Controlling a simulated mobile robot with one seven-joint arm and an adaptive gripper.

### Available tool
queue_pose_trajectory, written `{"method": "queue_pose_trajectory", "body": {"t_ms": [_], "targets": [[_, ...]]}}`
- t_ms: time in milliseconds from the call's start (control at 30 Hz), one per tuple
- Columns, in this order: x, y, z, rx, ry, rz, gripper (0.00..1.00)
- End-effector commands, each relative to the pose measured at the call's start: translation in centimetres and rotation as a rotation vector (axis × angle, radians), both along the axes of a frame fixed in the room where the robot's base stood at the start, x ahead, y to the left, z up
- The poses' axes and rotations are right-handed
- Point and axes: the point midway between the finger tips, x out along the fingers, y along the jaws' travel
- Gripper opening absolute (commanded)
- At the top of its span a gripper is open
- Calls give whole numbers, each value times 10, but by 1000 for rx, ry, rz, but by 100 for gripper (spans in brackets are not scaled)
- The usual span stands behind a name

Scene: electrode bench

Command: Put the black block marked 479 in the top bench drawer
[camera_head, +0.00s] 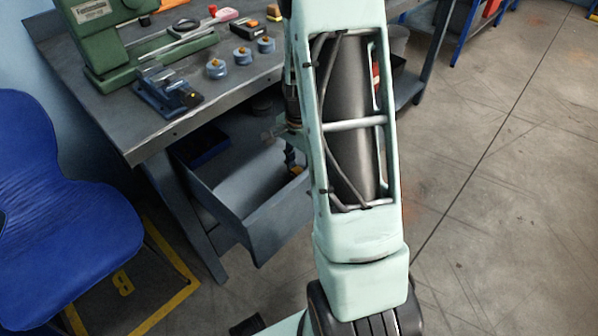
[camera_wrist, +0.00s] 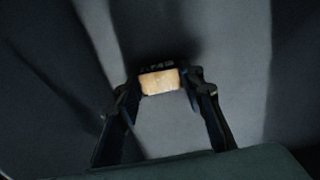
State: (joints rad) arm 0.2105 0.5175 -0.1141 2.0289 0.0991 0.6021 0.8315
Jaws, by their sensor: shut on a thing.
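The open bench drawer (camera_head: 282,222) is pulled out under the bench, and its grey inside fills much of the wrist view (camera_wrist: 172,132). My gripper (camera_wrist: 162,88) points down into the drawer, its fingers on both sides of a small block (camera_wrist: 160,82). The block shows a tan face toward the wrist camera and a dark edge with faint marks that I cannot read surely. My arm hides part of the drawer. I cannot tell whether the block touches the drawer floor.
The bench (camera_head: 225,95) carries a green machine (camera_head: 110,40), a blue vise (camera_head: 167,92), several blue-grey knobbed pieces (camera_head: 217,69) and tools. A dark tray-like thing (camera_head: 203,146) sits at the drawer's back left. A blue chair (camera_head: 60,205) stands left; the floor at right is clear.

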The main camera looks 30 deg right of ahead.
Motion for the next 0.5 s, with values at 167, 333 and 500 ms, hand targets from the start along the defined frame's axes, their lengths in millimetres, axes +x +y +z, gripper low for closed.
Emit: {"method": "queue_pose_trajectory", "body": {"t_ms": [167, 333, 500], "targets": [[1, 0, -2, -1, -4, 0, 3], [1, 0, -5, 0, -2, 0, 3], [1, 0, -6, 0, -2, 0, 49]]}}
